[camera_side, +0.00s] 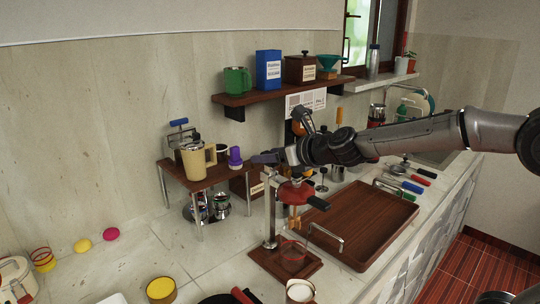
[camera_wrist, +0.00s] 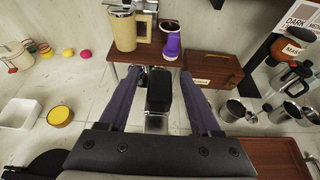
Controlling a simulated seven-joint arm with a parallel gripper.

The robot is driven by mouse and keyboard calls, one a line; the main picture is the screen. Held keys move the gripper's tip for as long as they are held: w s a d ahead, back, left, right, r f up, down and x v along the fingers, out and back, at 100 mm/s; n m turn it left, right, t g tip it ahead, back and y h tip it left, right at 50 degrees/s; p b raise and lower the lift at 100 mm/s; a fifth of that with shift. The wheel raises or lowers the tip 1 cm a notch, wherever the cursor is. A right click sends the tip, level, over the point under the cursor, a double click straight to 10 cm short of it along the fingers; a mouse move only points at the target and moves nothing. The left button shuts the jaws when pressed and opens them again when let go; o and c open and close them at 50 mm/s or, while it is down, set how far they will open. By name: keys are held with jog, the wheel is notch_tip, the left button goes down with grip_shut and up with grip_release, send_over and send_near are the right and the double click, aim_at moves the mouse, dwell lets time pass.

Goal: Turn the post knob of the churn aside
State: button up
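The churn stands on a wooden base (camera_side: 262,254) in the side view. In the wrist view a black block, apparently the post knob (camera_wrist: 159,92), sits on top of the metal post (camera_wrist: 155,122). My gripper (camera_wrist: 160,72) is open, with one finger on each side of the knob and gaps visible on both sides. In the side view my gripper (camera_side: 262,158) is over the post top and hides the knob there.
A small wooden table (camera_side: 205,180) with a cream mug (camera_side: 194,160) and a purple-topped item (camera_side: 235,157) stands behind. A wooden tray (camera_side: 365,222) lies to the right. A yellow tub (camera_side: 161,290) is at front left. A shelf (camera_side: 265,93) is above.

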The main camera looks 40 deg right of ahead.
grip_shut()
dwell(1.3)
